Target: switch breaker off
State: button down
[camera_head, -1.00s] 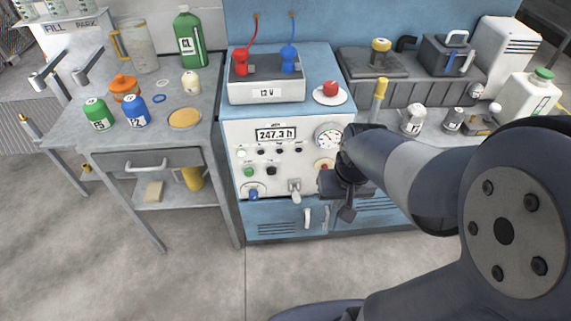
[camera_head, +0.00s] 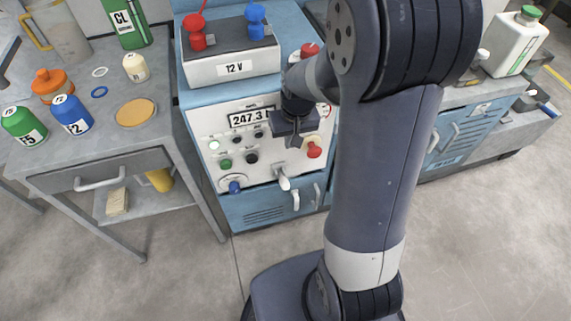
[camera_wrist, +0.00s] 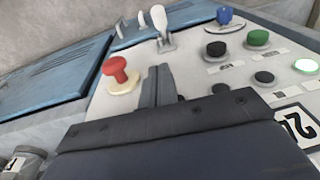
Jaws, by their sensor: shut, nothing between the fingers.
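The white lever switch (camera_head: 283,180), which I take for the breaker, sits low on the white panel (camera_head: 207,172) of the blue cabinet. Its handle points down towards the cabinet doors. It also shows in the wrist view (camera_wrist: 160,20) at the top, beyond my fingertips. My gripper (camera_head: 297,141) is shut and empty in front of the panel, above and slightly right of the lever, apart from it. In the wrist view my closed fingers (camera_wrist: 158,72) point towards the lever, with the red button beside them on the left. My arm hides the panel's right part.
The red button (camera_head: 314,151) is close right of my gripper. A blue knob (camera_head: 235,187), a green button (camera_head: 225,163) and black buttons lie left of it. Door handles (camera_head: 296,199) stick out below the panel. A grey bench (camera_head: 60,180) stands left. The floor in front is clear.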

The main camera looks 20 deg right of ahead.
jog(key=b, duration=0.2)
send_over(285, 178)
jog(key=w, duration=0.1)
notch_tip(285, 178, down, 9)
jog(key=f, duration=0.1)
jog(key=s+f, duration=0.1)
jog(key=f, duration=0.1)
jog(key=shift+d+f+b, duration=0.1)
jog(key=shift+f+b, duration=0.2)
jog(key=shift+s+f, duration=0.2)
jog(key=shift+f, duration=0.15)
